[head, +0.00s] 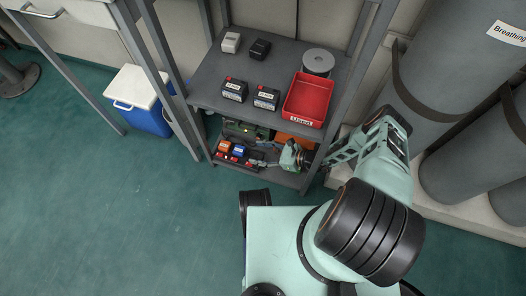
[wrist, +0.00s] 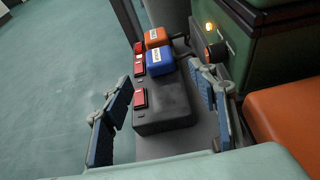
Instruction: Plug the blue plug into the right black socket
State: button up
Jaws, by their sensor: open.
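The blue plug (wrist: 160,61) sits beside an orange plug (wrist: 157,37) in the wrist view. Both also show on the lower shelf in the head view, the blue plug (head: 238,150) right of the orange plug (head: 223,146). A black block (wrist: 165,103), seemingly the right black socket, lies nearest my wrist, with a red switch (wrist: 140,97) on its left. My gripper (wrist: 160,78) is open, its fingers apart on either side of the black block. The blue plug is beyond the fingertips and not held. I cannot tell how deeply it sits.
A green box (wrist: 235,40) with a lit lamp and a black knob stands close to the right finger. An orange surface (wrist: 285,120) is right of my gripper. The upper shelf (head: 215,88) lies above the work area, with a red bin (head: 304,99) on it.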

aim_at(244, 151)
jog(key=b+x, duration=0.1)
jog(key=x, duration=0.5)
jog(key=shift+w+a+f+b, duration=0.1)
jog(key=shift+a+b, duration=0.15)
jog(key=shift+b, duration=0.15)
jog(key=shift+c, duration=0.6)
jog(key=c, duration=1.3)
jog(key=shift+r+p, duration=1.3)
jog(key=shift+r, duration=0.5)
